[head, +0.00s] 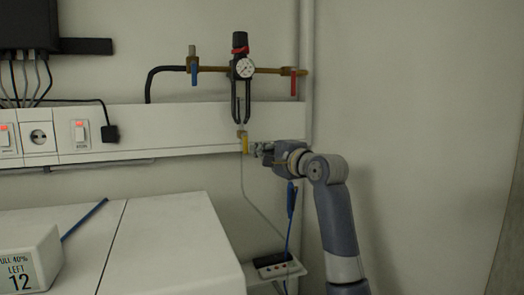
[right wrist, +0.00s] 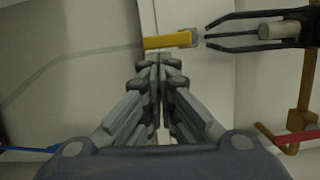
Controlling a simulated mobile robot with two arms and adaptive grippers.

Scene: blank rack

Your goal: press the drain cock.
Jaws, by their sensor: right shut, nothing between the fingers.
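The drain cock with its yellow lever (head: 245,144) hangs under the regulator (head: 243,68), in front of the white wall trunking. In the right wrist view the yellow lever (right wrist: 166,42) lies just beyond my fingertips. My right gripper (head: 256,149) is shut and empty, beside the lever on its right in the head view. Its fingertips also show in the right wrist view (right wrist: 158,63). They are very close to the lever; I cannot tell whether they touch it. My left gripper is in neither view.
A brass pipe (head: 270,70) carries a blue lever (head: 194,75) and a red lever (head: 294,83) above. Sockets and switches (head: 40,138) sit on the trunking at left. A white cabinet (head: 165,245) stands below left. The wall at right is bare.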

